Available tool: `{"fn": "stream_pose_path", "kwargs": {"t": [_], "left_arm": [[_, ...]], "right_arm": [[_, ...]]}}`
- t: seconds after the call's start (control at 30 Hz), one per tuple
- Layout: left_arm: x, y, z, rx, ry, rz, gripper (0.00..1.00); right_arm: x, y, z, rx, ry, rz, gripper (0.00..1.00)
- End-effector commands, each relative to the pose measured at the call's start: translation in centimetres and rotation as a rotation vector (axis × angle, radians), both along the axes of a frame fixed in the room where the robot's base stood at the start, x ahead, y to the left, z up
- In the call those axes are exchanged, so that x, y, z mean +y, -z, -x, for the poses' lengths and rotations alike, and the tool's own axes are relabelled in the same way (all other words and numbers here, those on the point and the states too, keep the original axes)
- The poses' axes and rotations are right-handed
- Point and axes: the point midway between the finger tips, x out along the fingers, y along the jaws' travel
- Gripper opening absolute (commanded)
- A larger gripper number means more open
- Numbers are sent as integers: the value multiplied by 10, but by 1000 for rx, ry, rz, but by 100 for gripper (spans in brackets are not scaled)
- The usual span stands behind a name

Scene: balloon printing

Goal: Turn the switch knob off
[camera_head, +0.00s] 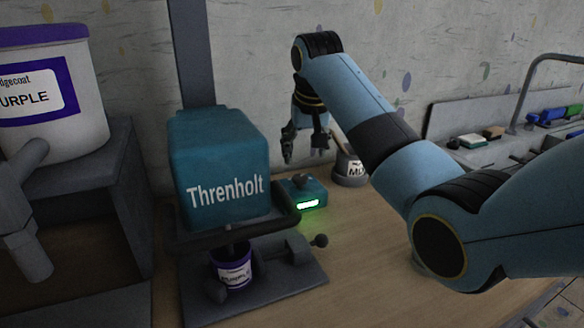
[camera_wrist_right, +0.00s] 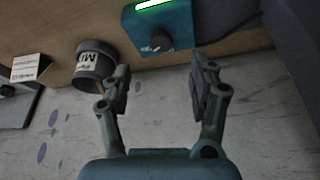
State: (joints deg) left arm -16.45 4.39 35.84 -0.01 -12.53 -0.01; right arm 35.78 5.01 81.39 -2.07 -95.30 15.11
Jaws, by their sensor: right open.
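The switch knob (camera_wrist_right: 158,41) is a dark round knob on a teal control box with a lit green display (camera_wrist_right: 155,5). In the head view the box (camera_head: 308,193) sits on the bench beside the Threnholt machine (camera_head: 222,165), its knob (camera_head: 301,180) on top. My right gripper (camera_head: 305,155) hangs above and behind the box. In the right wrist view its two fingers (camera_wrist_right: 158,85) are spread with nothing between them, and the knob lies just beyond the fingertips, apart from them. My left gripper is out of view.
A grey cup with a white label (camera_head: 350,168) stands right of the box. A purple-labelled pot (camera_head: 234,270) sits in the machine. A large PURPLE bucket (camera_head: 45,90) is at left. The wall is close behind. A sink area with a tap (camera_head: 530,90) is at right.

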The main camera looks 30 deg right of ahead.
Motion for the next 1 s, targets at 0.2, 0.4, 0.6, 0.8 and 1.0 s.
{"fn": "stream_pose_path", "kwargs": {"t": [0.2,0.4,0.6,0.8,1.0], "left_arm": [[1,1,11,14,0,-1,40],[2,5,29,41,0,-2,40],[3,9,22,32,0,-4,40],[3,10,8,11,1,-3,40],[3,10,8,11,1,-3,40]], "right_arm": [[-3,10,-14,2,9,-3,60],[-8,49,-28,2,9,-3,60],[-12,80,-40,0,7,-3,60],[-13,92,-45,-1,7,-4,60],[-13,93,-46,-2,7,-3,60]]}}
